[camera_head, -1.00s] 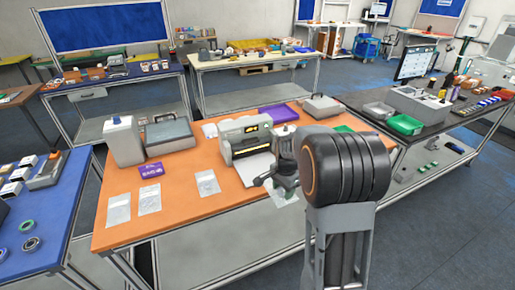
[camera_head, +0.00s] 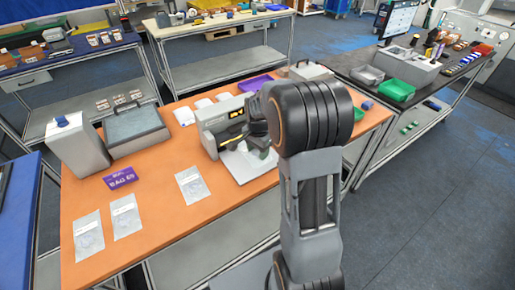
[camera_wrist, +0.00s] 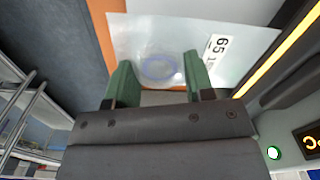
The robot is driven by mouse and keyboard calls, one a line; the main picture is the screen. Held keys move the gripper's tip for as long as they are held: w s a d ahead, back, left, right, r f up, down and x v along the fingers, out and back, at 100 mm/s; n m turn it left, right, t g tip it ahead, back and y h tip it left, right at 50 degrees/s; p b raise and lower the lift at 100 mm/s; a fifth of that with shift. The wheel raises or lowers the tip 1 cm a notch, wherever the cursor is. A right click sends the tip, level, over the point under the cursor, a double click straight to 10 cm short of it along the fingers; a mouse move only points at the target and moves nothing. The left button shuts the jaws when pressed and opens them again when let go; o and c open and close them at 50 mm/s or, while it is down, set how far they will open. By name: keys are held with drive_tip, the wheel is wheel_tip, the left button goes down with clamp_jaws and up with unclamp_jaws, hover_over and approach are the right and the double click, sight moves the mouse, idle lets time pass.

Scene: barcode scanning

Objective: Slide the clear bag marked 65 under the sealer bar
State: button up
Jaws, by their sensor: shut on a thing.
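The clear bag marked 65 (camera_wrist: 150,32) shows in the wrist view, with its white label at the right and a pale ring inside. My gripper (camera_wrist: 158,62) is shut on the bag's near part between its green fingers. The sealer's yellow-edged bar (camera_wrist: 281,50) runs along the right of the wrist view, close beside the label end. In the head view the grey sealer (camera_head: 212,131) stands mid-table with a white plate (camera_head: 250,172) before it. My gripper (camera_head: 257,143) is close in front of the sealer, partly hidden by my arm, which also hides the bag there.
Several other clear bags lie on the orange table (camera_head: 160,215), one of them in the middle (camera_head: 193,187).

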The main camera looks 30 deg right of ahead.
drive_tip(key=shift+f+b, duration=1.6)
drive_tip(key=shift+f, duration=0.8)
drive_tip(key=shift+w+r, duration=0.15)
drive_tip(key=shift+w, duration=0.45)
drive_tip(key=shift+w+a+f+p, duration=0.1)
drive_tip(key=shift+w+p, duration=0.1)
drive_tip(key=shift+w, duration=0.6)
drive_tip(key=shift+w+a+f+p, duration=0.1)
drive_tip(key=shift+w+a+p, duration=0.05)
drive_tip(key=shift+w, duration=0.6)
drive_tip(key=shift+w+a+p, duration=0.1)
drive_tip(key=shift+w+p, duration=0.1)
drive_tip(key=shift+w, duration=0.6)
drive_tip(key=o, duration=1)
